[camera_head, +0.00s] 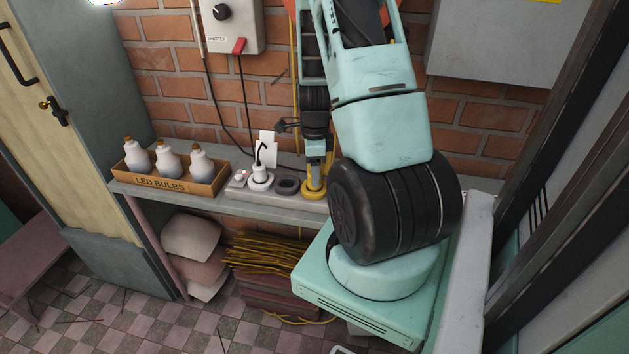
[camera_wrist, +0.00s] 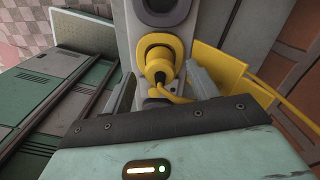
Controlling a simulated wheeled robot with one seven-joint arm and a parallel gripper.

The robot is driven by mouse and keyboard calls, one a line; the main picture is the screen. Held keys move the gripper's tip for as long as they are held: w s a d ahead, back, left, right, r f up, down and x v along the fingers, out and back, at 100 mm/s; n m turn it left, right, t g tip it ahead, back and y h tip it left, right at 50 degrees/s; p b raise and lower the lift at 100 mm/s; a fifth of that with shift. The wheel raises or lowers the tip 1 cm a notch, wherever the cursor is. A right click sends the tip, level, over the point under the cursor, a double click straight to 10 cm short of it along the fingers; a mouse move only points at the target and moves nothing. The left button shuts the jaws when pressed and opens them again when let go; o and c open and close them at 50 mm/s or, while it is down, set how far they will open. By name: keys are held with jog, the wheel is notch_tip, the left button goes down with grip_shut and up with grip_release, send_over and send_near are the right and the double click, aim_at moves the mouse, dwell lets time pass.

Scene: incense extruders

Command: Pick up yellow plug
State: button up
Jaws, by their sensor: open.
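The yellow plug (camera_head: 313,192) sits in the right end of a grey power strip (camera_head: 233,193) on the shelf. In the wrist view the plug (camera_wrist: 159,66) is seen close up, with its yellow cord curving off to the right. My gripper (camera_head: 316,165) is above the plug, pointing down. In the wrist view my gripper (camera_wrist: 162,84) is open, one finger on each side of the plug and cord, with gaps visible. I cannot tell how far down the plug the fingers reach.
A white plug (camera_head: 260,178) with a black cord and an empty dark socket (camera_head: 287,186) are left of the yellow plug. A brick wall (camera_head: 172,98) is close behind the shelf (camera_head: 146,189).

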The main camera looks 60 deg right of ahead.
jog(key=shift+f, duration=0.65)
jog(key=c, duration=1.1)
jog(key=shift+r, duration=0.1)
